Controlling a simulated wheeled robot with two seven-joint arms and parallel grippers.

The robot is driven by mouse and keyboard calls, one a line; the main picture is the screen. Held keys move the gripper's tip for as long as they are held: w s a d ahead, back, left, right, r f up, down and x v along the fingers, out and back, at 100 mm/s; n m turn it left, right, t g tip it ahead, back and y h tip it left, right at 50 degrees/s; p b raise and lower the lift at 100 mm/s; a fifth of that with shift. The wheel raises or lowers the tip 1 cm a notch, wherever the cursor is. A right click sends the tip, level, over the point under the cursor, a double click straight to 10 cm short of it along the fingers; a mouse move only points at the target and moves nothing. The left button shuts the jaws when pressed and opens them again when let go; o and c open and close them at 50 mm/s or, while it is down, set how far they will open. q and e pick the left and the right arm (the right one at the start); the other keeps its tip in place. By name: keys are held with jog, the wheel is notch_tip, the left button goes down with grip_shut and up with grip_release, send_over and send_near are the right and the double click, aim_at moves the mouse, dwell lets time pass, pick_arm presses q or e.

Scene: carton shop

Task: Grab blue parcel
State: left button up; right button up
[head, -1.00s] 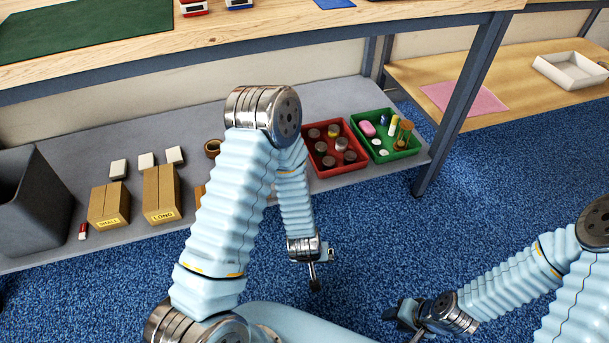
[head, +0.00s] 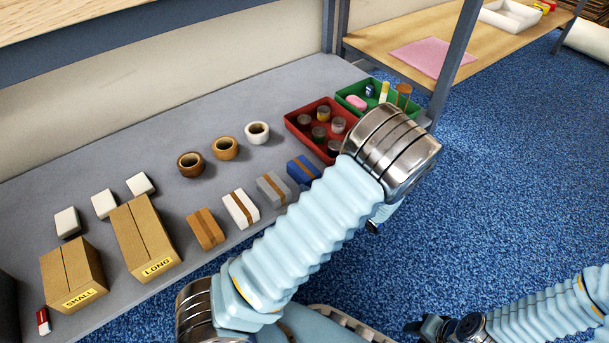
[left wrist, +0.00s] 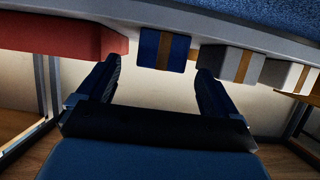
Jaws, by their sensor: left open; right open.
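The blue parcel (head: 301,168) with a brown band lies on the grey lower shelf, at the right end of a row of parcels; my left arm partly covers it. In the left wrist view the blue parcel (left wrist: 149,50) shows upside down at the top, ahead of the jaws and apart from them. My left gripper (left wrist: 158,70) is open and empty, with the parcel in line between its fingers. In the head view that gripper is mostly hidden behind my arm. My right gripper (head: 428,327) is open over the blue carpet at the lower right.
Grey (head: 272,189), white (head: 240,208) and orange-brown (head: 205,229) parcels lie left of it. A red tray (head: 297,122) of jars and a green tray (head: 349,89) stand behind it. Tape rolls (head: 225,148) and cartons (head: 143,238) are farther left. The shelf edge and upper bench bound the space.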

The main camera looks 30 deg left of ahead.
aim_at(304, 172)
pick_arm(q)
jog(key=x, duration=0.3)
jog(key=b+x, duration=0.2)
jog(key=x, duration=0.2)
jog(key=shift+a, duration=0.3)
jog(key=shift+w+a, duration=0.25)
jog(key=shift+a, duration=0.1)
jog(key=c, duration=1.2)
